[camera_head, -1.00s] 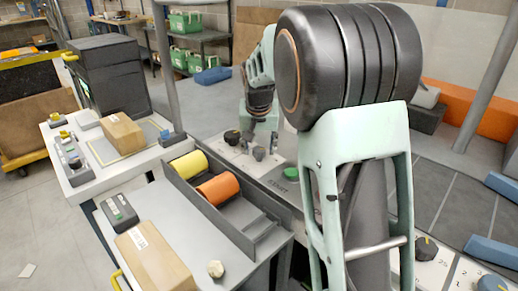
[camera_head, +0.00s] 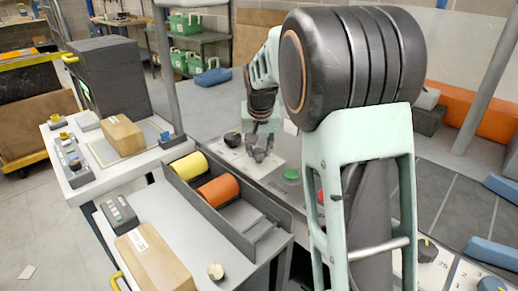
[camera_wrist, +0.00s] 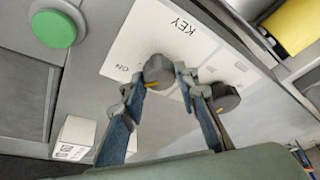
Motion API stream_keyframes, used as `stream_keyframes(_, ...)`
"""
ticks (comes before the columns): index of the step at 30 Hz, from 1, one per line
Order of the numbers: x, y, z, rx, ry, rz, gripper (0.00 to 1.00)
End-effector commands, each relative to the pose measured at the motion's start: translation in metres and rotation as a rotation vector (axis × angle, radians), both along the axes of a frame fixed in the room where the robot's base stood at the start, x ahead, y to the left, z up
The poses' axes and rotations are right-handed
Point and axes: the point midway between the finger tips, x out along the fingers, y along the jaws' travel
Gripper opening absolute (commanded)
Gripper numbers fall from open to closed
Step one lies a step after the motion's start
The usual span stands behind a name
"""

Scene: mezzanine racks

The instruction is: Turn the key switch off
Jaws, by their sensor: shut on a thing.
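The key switch is a dark round knob (camera_wrist: 158,70) with a yellow pointer mark on a white plate (camera_wrist: 122,62). The plate is printed KEY, and ON shows beside the knob. My gripper (camera_wrist: 156,82) is shut on the knob in the wrist view, with one fingertip on each side of it. In the head view my gripper (camera_head: 260,152) is over the white panel, and its fingers hide most of the knob. The yellow mark points down and slightly left in the wrist view, away from the printed KEY.
A second dark knob (camera_wrist: 224,97) sits close beside one finger; it also shows in the head view (camera_head: 232,139). A green button (camera_wrist: 52,28) is on the panel, and a red button (camera_head: 320,197) is farther along. A grey tray holds yellow (camera_head: 188,166) and orange (camera_head: 218,190) rolls.

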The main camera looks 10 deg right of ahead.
Motion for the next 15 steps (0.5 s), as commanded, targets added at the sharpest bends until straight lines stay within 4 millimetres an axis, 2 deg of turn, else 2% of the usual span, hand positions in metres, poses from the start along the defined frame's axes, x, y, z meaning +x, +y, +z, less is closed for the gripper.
stream_keyframes(5, -0.0005, -0.0025, 0.0009, 0.002, 0.001, 0.1, 0.04)
stream_keyframes(15, 0.0004, -0.0047, 0.0006, 0.004, 0.0, 0.406, 0.04)
